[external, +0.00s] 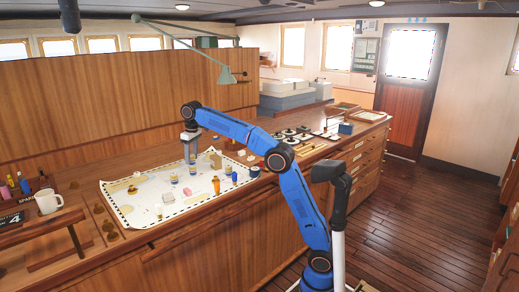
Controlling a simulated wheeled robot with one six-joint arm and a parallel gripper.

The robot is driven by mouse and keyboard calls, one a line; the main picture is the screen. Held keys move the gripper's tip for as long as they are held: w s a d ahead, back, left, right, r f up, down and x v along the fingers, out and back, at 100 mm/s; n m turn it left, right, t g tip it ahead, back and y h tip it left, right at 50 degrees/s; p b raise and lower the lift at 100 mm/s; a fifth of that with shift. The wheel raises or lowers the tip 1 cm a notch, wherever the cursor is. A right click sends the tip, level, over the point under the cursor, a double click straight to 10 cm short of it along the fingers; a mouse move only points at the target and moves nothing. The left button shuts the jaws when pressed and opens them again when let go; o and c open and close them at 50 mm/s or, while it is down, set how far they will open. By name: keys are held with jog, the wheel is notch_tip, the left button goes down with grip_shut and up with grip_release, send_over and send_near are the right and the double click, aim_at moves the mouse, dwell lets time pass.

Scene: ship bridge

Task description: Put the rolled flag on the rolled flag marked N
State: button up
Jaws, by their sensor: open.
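My gripper (190,162) points straight down over the white chart (133,213) on the wooden counter. It is open, and I see nothing held between its fingers. Several small upright pieces stand on the chart below and to the right of it. One is a pale and dark banded piece (174,178) to the lower left of the fingers. Another banded piece (187,192) stands just below them. An orange piece (216,185) and a blue piece (234,177) stand further right. Which are rolled flags, and which bears the N, is too small to tell.
A white mug (48,201) stands at the left end of the counter. A green desk lamp (226,76) hangs over the back. Several dark knobbed items (290,133) stand right of the chart. The chart's near left is mostly clear.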

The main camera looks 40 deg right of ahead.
aim_at(193, 156)
jog(key=r, duration=0.6)
jog(key=shift+s+d+r, duration=0.15)
jog(key=shift+s+r, duration=0.1)
jog(key=shift+s, duration=0.1)
